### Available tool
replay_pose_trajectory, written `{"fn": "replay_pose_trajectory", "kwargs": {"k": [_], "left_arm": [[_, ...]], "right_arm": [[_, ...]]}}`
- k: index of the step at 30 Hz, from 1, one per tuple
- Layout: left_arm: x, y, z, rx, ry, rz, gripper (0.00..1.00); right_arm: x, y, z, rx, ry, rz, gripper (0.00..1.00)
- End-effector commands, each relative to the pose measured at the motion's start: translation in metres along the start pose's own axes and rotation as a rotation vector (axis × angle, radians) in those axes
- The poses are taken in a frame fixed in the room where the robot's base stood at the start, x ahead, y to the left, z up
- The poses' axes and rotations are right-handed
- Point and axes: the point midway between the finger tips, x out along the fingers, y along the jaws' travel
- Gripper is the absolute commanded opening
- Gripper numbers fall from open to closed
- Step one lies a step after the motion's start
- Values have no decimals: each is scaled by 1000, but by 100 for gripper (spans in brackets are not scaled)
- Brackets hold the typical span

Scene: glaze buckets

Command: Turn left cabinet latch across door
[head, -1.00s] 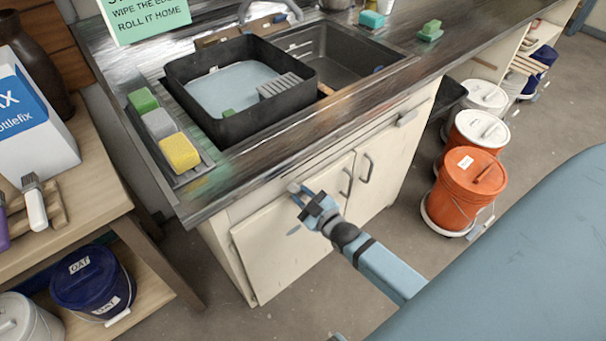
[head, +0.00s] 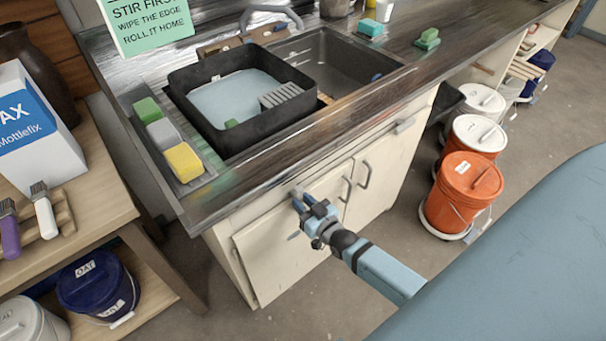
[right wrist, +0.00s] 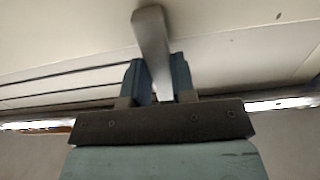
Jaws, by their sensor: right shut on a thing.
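The left cabinet door (head: 272,262) is cream and sits under the sink counter, beside the right door (head: 375,183). My right gripper (head: 299,199) is at the top of the left door. It is shut on the left cabinet latch, a grey metal bar (right wrist: 152,42) that runs between its two fingers in the right wrist view (right wrist: 160,82). In the head view the fingers mostly cover the latch, so its exact angle is hard to tell there. My left gripper is not in view.
The counter edge (head: 250,190) overhangs just above the gripper. Two door handles (head: 347,188) stand to its right. A second latch (head: 405,125) is on the right. An orange bucket (head: 462,195) and white-lidded buckets stand further right. A wooden shelf (head: 105,205) is at the left.

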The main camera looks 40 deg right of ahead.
Motion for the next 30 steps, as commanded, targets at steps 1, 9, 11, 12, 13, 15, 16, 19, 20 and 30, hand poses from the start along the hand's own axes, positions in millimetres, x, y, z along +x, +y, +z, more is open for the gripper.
{"fn": "replay_pose_trajectory", "kwargs": {"k": [1,9,11,12,13,15,16,19,20,30], "left_arm": [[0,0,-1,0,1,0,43],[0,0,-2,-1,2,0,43],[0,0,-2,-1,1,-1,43],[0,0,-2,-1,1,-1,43],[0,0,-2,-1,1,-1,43],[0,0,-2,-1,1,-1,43],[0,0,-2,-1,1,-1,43],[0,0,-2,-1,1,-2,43],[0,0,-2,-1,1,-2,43],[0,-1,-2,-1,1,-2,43]], "right_arm": [[0,0,0,5,1,0,1],[0,0,0,5,1,0,1],[0,0,0,5,1,0,29],[0,0,0,5,1,0,38],[0,0,0,5,1,0,45],[0,0,0,4,1,0,50],[0,0,0,4,1,0,50],[0,0,0,4,0,0,50],[0,0,0,3,0,0,50],[-36,0,1,3,-3,0,50]]}}
